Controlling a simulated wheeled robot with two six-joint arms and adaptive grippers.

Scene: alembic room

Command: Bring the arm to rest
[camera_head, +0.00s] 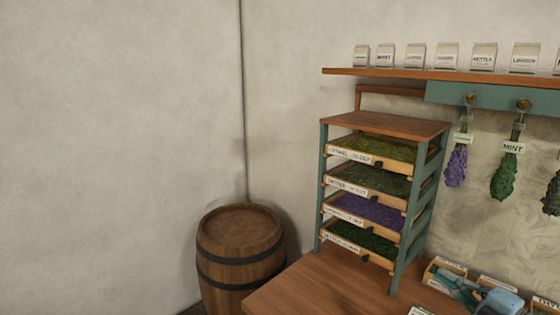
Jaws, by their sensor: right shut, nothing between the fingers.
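My right gripper (443,277) shows at the lower right edge, partly cut off by the bottom of the picture. It is a grey-blue shape over the small labelled boxes on the wooden table (325,287). Its fingers are shut with nothing seen between them. Most of the right arm is out of view. My left gripper is not in view.
A drying rack (385,122) with several herb trays stands on the table. A barrel (240,255) stands left of it. A shelf (400,73) holds several labelled packets. Herb bundles, one labelled mint (505,180), hang below. The table's front left is clear.

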